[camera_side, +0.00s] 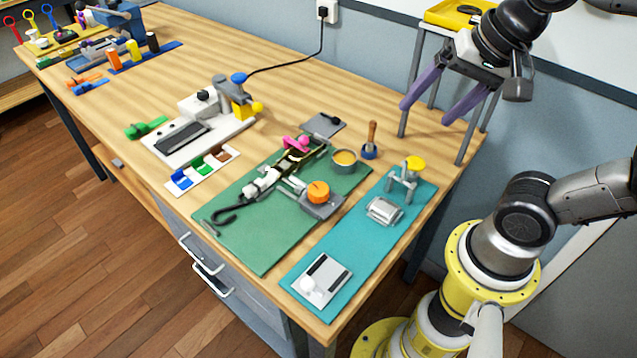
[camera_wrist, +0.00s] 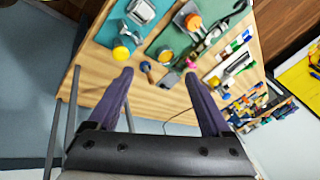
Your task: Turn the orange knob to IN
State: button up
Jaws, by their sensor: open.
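The orange knob (camera_side: 318,192) sits on a grey block at the right part of the green mat (camera_side: 262,245). It also shows in the wrist view (camera_wrist: 193,22), near the top. Any IN marking is too small to read. My gripper (camera_side: 426,112) has two purple fingers spread apart with nothing between them. It is in the air above and to the right of the bench's far right end, well away from the knob. In the wrist view the gripper (camera_wrist: 157,78) is also open, and the knob lies beyond its fingertips.
A teal mat (camera_side: 330,248) with a buckle (camera_side: 384,210) and a yellow-topped clamp (camera_side: 414,164) lies right of the green mat. A cup (camera_side: 345,161), a wooden-handled tool (camera_side: 371,140) and a pink part (camera_side: 297,143) stand near the knob. A stool (camera_side: 412,75) stands behind the bench.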

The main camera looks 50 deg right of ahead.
jog(key=w+a+m+g, duration=0.2)
jog(key=w+a+m, duration=0.1)
jog(key=w+m, duration=0.5)
jog(key=m+g, duration=0.1)
jog(key=g, duration=0.2)
send_over(318, 189)
notch_tip(318, 189, down, 7)
notch_tip(318, 189, down, 13)
grip_shut()
